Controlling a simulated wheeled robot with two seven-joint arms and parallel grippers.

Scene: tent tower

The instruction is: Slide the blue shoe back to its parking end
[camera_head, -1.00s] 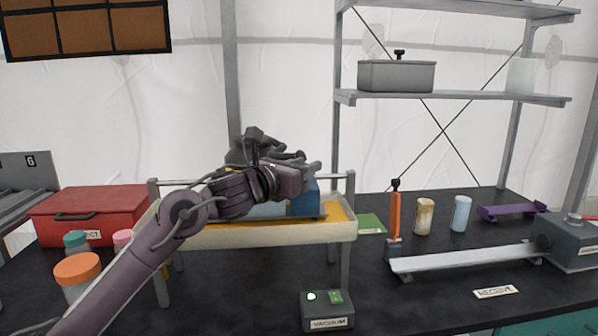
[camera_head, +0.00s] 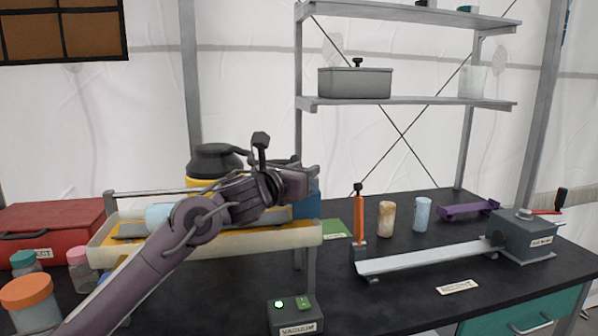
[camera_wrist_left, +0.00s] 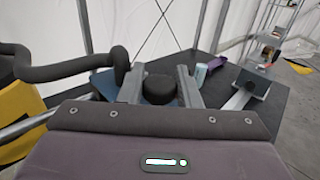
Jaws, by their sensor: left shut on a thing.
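The blue shoe (camera_head: 306,206) sits at the right end of the cream tray stand (camera_head: 255,239), mostly hidden behind my left gripper. My left gripper (camera_head: 305,182) is over the shoe. In the left wrist view its two fingers (camera_wrist_left: 160,86) are shut on a dark round knob (camera_wrist_left: 160,90); a blue surface (camera_wrist_left: 104,84) shows beside the left finger. The join between knob and shoe is hidden. A metal rail (camera_head: 150,192) runs along the back of the stand. My right gripper is not in view.
A yellow and black vacuum with a hose (camera_head: 215,160) stands behind the stand. A vacuum switch box (camera_head: 296,314) is in front. To the right are an orange upright lever (camera_head: 359,216), a pale channel (camera_head: 425,260) and two cups. A red box (camera_head: 50,228) is at left.

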